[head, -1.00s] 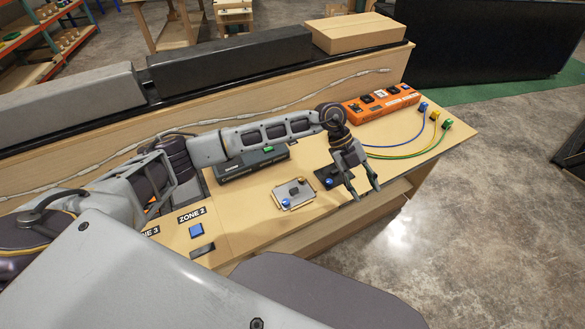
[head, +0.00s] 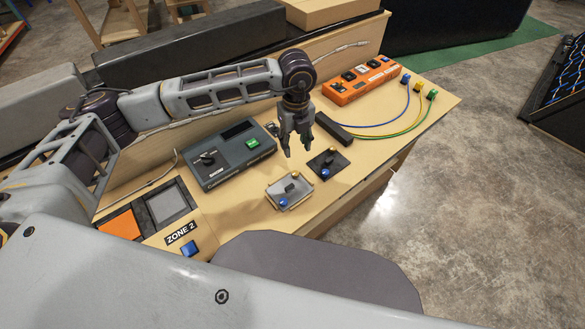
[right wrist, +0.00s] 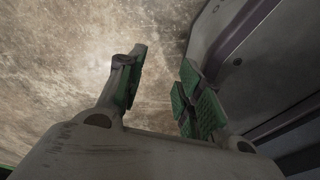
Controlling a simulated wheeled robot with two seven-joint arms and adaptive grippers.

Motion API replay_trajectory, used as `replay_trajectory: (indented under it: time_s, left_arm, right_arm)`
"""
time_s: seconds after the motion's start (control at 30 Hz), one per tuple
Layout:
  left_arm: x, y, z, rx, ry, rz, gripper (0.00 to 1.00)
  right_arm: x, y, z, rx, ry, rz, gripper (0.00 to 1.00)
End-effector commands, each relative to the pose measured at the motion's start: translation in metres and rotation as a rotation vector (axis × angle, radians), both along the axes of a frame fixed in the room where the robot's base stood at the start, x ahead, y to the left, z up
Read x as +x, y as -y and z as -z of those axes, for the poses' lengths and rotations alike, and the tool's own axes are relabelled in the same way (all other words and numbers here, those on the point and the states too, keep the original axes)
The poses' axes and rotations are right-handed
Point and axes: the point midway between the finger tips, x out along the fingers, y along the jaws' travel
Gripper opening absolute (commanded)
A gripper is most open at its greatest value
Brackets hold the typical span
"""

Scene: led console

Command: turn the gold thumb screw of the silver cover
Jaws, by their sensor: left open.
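The silver cover (head: 277,191) is a small light plate lying on the bench in the head view. Its gold thumb screw (head: 295,174) is at its far edge, and a blue knob (head: 284,203) is at its near edge. A dark handle (head: 290,188) stands in its middle. My left gripper (head: 298,151) is open and empty, pointing down above and just behind the silver cover, apart from the screw. My right gripper (right wrist: 164,62) shows in the right wrist view with its green-padded fingers apart, empty, over bare floor.
A black plate (head: 340,163) with its own gold and blue knobs lies just right of the silver cover. A dark grey console (head: 232,158) with a green button is behind left. A black bar (head: 333,127), cables and an orange strip (head: 361,82) are at the back right.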

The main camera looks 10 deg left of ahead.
Motion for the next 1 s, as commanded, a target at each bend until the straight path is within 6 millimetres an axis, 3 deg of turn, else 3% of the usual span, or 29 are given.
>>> replay_trajectory:
  time_s: [0.47,1.0]
  left_arm:
    - [0.000,0.000,0.007,0.000,-0.002,0.000,0.44]
    - [0.000,0.000,0.069,-0.002,-0.004,0.000,0.44]
  right_arm:
    - [0.001,0.005,-0.001,-0.006,0.001,0.000,0.35]
    - [0.002,-0.005,-0.004,0.006,0.003,0.002,0.35]
